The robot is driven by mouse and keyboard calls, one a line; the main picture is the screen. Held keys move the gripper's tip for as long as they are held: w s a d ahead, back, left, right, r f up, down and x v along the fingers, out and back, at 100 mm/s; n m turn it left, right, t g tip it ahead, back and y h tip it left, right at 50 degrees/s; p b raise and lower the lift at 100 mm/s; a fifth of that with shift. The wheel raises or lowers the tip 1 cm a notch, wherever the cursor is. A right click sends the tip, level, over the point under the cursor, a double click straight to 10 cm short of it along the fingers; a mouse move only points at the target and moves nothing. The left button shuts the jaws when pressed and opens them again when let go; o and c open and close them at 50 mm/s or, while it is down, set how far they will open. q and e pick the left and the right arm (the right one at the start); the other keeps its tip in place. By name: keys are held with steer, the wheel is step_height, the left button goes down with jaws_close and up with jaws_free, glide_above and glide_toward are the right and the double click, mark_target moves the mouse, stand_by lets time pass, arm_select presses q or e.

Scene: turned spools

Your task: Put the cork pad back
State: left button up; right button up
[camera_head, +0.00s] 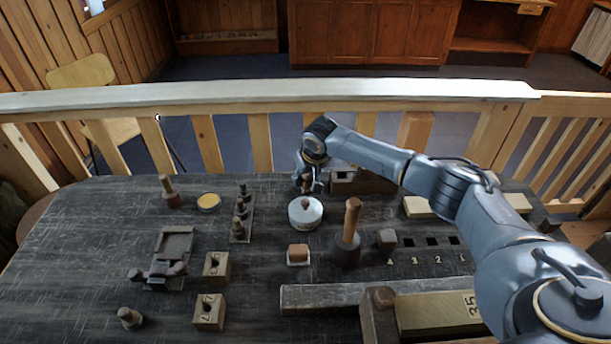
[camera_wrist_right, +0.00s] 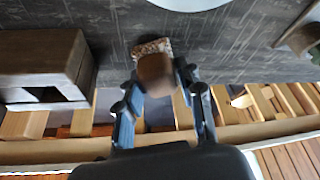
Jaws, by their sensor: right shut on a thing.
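My right gripper (camera_head: 308,186) is at the far side of the dark table, just behind a white round lidded pot (camera_head: 305,216). In the right wrist view the gripper (camera_wrist_right: 158,92) is shut on a brown block-like grip with a speckled, cork-like face, which looks like the cork pad (camera_wrist_right: 152,48). The speckled face points toward the dark tabletop; I cannot tell whether it touches. In the head view the held thing is small and partly hidden by the fingers. My left gripper is not in view.
A dark box with an opening (camera_wrist_right: 40,68) stands beside the gripper. A spindle with a tall wooden handle (camera_head: 351,222), a small brown block on a pale base (camera_head: 299,256), and numbered blocks (camera_head: 209,311) stand nearer. A wooden railing (camera_head: 260,92) runs behind the table.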

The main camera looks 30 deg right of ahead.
steer(key=shift+f, duration=0.2)
steer(key=o, duration=1)
steer(key=b+v, duration=0.1)
steer(key=v, duration=1.1)
steer(key=shift+r, duration=0.25)
steer(key=shift+a+f, duration=0.1)
